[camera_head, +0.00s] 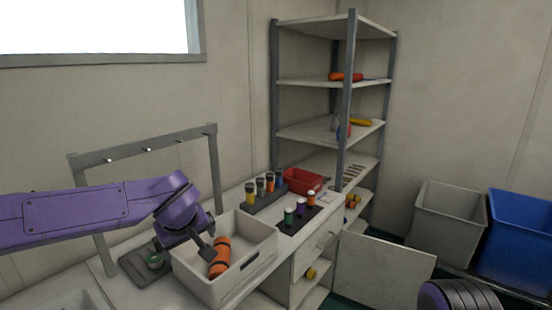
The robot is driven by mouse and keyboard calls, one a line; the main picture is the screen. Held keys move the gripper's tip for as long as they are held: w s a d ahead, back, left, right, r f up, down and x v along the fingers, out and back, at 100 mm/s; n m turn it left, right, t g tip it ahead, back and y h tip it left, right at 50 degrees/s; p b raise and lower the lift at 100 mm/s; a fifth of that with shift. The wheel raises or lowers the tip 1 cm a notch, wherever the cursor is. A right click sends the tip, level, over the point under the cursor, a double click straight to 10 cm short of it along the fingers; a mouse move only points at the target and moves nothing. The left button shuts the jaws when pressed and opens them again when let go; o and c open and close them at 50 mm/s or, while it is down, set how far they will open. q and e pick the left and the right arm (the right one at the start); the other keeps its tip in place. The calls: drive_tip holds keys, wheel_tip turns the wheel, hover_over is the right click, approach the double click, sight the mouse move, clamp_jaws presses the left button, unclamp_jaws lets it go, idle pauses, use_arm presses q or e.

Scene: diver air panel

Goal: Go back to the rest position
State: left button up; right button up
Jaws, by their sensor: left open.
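My left arm comes in from the left, and its open gripper (209,252) points down over the white bin (252,270) on the counter. An orange cylinder with dark bands (221,256) stands tilted inside the bin, right beside the gripper fingers. In this view the fingers overlap its edge, and I cannot tell whether they touch it. My right gripper is not in view; a purple and dark rounded part at the bottom right looks like my right arm.
A grey rack frame (215,172) stands behind the bin. Dark holders with coloured bottles (270,183) and a red bin (303,180) are behind. An open cabinet door (385,270) juts out at right.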

use_arm(q)
drive_tip(key=s+a+f+n+t+y+b, duration=0.1)
drive_tip(key=s+f+b, duration=0.15)
drive_tip(key=f, duration=0.75)
drive_tip(key=s+a+f+n+y+b, duration=0.1)
drive_tip(key=s+a+f+n, duration=0.15)
drive_tip(key=f, duration=0.75)
drive_tip(key=s+a+f+n+t+y+b, duration=0.1)
drive_tip(key=s+f, duration=0.2)
drive_tip(key=f, duration=0.7)
drive_tip(key=s+a+f+m+g+b, duration=0.2)
drive_tip(key=s+a+f, duration=0.1)
drive_tip(key=s+f, duration=0.7)
drive_tip(key=s+a+f+m+g+h+b, duration=0.1)
drive_tip(key=s+a+f+m+g+b, duration=0.1)
drive_tip(key=s+f, duration=0.9)
drive_tip(key=s+a+m+b, duration=0.1)
drive_tip(key=s, duration=0.6)
drive_tip(key=shift+a+g+b, duration=0.15)
drive_tip(key=shift+g+b, duration=0.15)
drive_tip(key=shift+g, duration=0.1)
drive_tip(key=shift+w+f, duration=0.1)
